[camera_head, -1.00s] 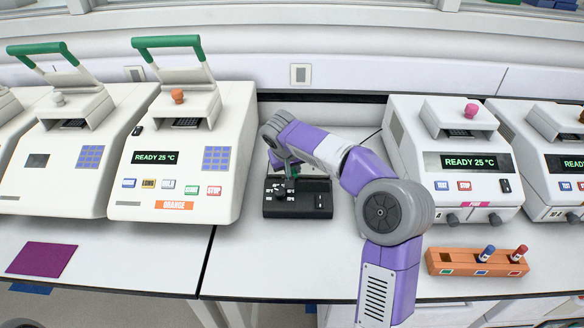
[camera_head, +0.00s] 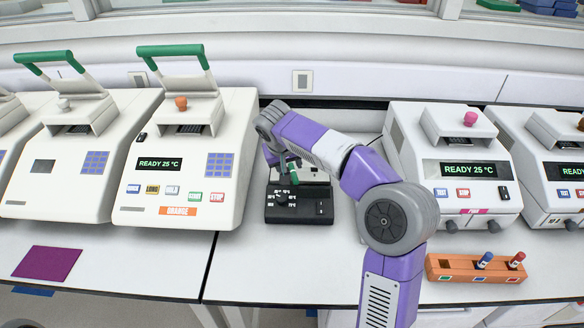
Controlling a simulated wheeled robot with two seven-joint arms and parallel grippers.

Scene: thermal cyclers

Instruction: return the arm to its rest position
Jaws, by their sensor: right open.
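My right arm, purple, white and grey, reaches in from the bottom of the head view and bends over the middle of the bench. Its right gripper (camera_head: 289,174) hangs down at the arm's far end, just over the back of a small black device (camera_head: 299,210) with white markings. The gripper looks small here and its fingers are partly hidden by the arm's end, but it is open. I see nothing held in it. Whether it touches the black device I cannot tell. My left gripper is not in the view.
An orange-labelled cycler (camera_head: 190,150) with raised green handle stands left of the arm, a pink-knobbed cycler (camera_head: 452,150) to its right. An orange rack (camera_head: 440,268) with markers sits at front right, a purple mat (camera_head: 47,263) at front left. Bench (camera_head: 270,265) before the black device is clear.

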